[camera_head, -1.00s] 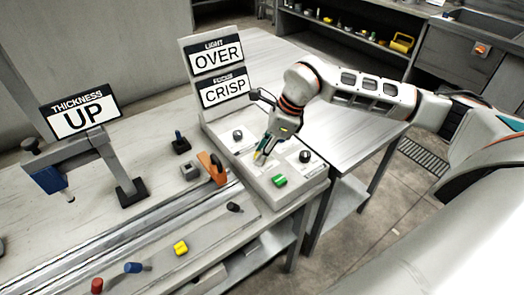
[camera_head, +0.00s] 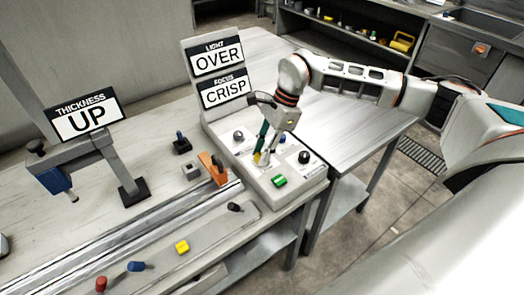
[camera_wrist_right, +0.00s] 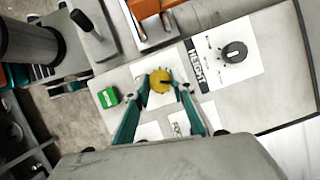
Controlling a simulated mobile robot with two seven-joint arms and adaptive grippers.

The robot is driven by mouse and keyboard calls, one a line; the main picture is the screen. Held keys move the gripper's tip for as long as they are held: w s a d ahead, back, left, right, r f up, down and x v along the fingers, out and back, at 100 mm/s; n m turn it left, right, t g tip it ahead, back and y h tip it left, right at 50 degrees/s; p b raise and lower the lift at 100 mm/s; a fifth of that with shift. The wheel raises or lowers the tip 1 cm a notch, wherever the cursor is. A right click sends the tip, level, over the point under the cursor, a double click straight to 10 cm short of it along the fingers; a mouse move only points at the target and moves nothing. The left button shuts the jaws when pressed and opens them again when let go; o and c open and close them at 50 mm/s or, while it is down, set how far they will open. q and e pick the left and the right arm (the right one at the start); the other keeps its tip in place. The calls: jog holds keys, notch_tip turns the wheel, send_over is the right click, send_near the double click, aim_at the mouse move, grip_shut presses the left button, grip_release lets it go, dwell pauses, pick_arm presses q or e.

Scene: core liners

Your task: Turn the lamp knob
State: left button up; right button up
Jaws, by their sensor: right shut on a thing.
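The control box (camera_head: 262,198) stands at the right end of the bench, with a yellow knob (camera_head: 259,159) on its top face between two dark knobs. In the right wrist view the yellow knob (camera_wrist_right: 161,81) sits between the teal fingers of my right gripper (camera_wrist_right: 162,82), which are shut on it. In the head view my right gripper (camera_head: 262,152) reaches down onto the box and partly hides this knob. The knob's own label cannot be read. The sign (camera_head: 215,57) behind the box reads LIGHT OVER. My left gripper is not in view.
A dark knob (camera_wrist_right: 234,53) labelled HEIGHT and a green button (camera_wrist_right: 108,97) are close to my fingers. Another dark knob (camera_head: 304,157) is at the box's right. A second sign (camera_head: 224,90) reads FOCUS CRISP.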

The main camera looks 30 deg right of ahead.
jog(key=shift+r, duration=0.1)
jog(key=o, duration=1.1)
jog(key=v, duration=1.2)
